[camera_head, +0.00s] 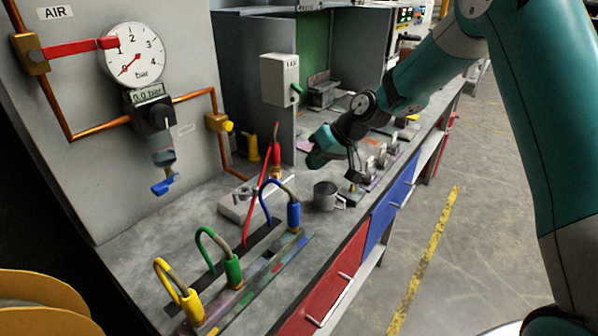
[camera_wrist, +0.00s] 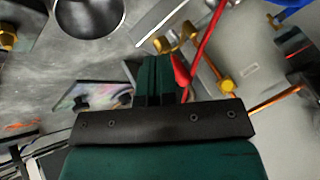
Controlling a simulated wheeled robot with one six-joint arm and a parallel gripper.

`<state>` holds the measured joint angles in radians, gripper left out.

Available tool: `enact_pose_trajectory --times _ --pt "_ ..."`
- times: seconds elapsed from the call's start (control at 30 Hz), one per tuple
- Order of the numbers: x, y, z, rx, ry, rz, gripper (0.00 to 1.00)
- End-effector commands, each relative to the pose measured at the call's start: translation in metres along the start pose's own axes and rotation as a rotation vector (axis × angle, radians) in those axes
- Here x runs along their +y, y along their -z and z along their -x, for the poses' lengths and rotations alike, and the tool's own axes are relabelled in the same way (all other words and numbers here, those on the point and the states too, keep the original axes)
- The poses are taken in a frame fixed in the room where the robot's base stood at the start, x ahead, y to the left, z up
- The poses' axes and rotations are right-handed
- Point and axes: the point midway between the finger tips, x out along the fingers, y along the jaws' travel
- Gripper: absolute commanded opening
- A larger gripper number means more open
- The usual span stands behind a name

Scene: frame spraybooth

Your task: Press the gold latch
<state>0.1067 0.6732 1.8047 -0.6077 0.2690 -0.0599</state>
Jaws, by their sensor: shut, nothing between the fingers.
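My gripper (camera_head: 315,158) is shut and empty above the bench, left of the cabinets' front edge in the head view. Its closed teal fingers (camera_wrist: 156,62) show in the middle of the wrist view. A small gold piece (camera_head: 352,188) stands on the bench below and right of my gripper; a gold fitting (camera_wrist: 8,38) also shows at the left edge of the wrist view. Another gold fitting (camera_wrist: 175,38) lies beyond the fingertips beside a red hose. I cannot tell which gold piece is the latch. No contact between my gripper and a gold piece is visible.
A metal mug (camera_head: 325,196) stands on the bench near my gripper; it also shows in the wrist view (camera_wrist: 88,14). A red hose (camera_head: 262,185) and blue, green and yellow hose connectors stand to the left. A pressure gauge (camera_head: 134,55) hangs on the panel. Grey bench space lies between them.

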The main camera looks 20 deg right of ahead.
Motion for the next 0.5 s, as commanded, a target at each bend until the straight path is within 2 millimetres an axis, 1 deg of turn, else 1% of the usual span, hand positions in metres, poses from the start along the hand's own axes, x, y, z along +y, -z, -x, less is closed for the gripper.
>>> enact_pose_trajectory --times 0.03,0.1,0.2,0.3,0.5 --pt "-0.001 -0.002 0.010 0.004 -0.002 0.000 0.00" --pt "-0.004 -0.004 0.022 0.003 -0.002 0.000 0.00" --pt "-0.007 -0.005 0.036 0.001 -0.001 0.001 0.00" --pt "-0.008 -0.006 0.045 0.001 -0.001 0.000 0.00" --pt "-0.009 -0.008 0.053 0.000 0.001 0.000 0.00"
